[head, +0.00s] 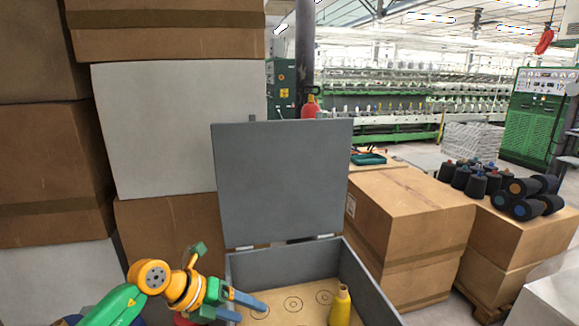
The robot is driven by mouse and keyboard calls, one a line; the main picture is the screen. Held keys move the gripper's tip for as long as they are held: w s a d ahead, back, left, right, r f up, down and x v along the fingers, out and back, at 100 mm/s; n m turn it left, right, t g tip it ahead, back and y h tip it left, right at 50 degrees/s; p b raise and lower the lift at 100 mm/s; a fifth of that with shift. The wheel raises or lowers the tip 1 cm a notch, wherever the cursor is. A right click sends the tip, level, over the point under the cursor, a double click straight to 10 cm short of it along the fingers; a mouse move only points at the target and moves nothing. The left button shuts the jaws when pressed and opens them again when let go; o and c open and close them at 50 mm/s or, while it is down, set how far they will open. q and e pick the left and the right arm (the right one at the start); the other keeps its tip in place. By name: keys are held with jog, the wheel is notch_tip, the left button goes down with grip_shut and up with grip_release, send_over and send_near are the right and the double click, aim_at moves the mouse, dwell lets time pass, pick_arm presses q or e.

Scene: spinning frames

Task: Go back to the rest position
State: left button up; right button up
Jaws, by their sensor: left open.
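My left gripper (252,310) is at the bottom of the view, at the left side of an open grey box (366,285). Its blue-grey fingers are apart, with nothing seen between them, and they reach over the box's left wall. My green and orange left arm comes in from the lower left. A yellow cone (340,307) stands upright in the box, to the right of the gripper and apart from it. The box floor has ring marks (293,304). My right gripper is not in view.
The box's raised grey lid (283,183) stands upright at its back. Stacked cartons (165,248) rise close on the left. More cartons (412,222) stand on the right, some with dark cones (478,184) on top. Spinning frames (400,105) fill the background.

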pick_arm(q)
jog(key=s+d+r+n+t+h, duration=0.2)
jog(key=d+r+n+t+h, duration=0.6)
jog(key=d+r, duration=0.25)
jog(key=s+a+f+n+t+y, duration=0.1)
jog(key=a+f+n+t+y, duration=0.1)
jog(key=a+f+n+y, duration=0.7)
jog(key=s+a+f+n+t+y, duration=0.1)
jog(key=a+f+n+t+y, duration=0.1)
jog(key=a+n+y, duration=0.85)
jog(key=s+d+f+n+g+h, duration=0.1)
jog(key=s+f+n+g+h, duration=0.15)
jog(key=s+f+g, duration=0.65)
jog(key=s+d+f+n+g+h, duration=0.15)
jog(key=s+f+n+g, duration=0.35)
jog(key=s, duration=0.8)
notch_tip(320, 180, down, 23)
jog(key=s+m+b, duration=0.1)
jog(key=s+b, duration=0.2)
jog(key=b, duration=0.3)
jog(key=s+a+f+g+b, duration=0.1)
jog(key=s+f+b, duration=0.3)
jog(key=s+f, duration=0.8)
notch_tip(320, 180, down, 3)
jog(key=shift+a+f+m, duration=0.2)
jog(key=shift+a+m, duration=0.1)
jog(key=shift+a, duration=0.55)
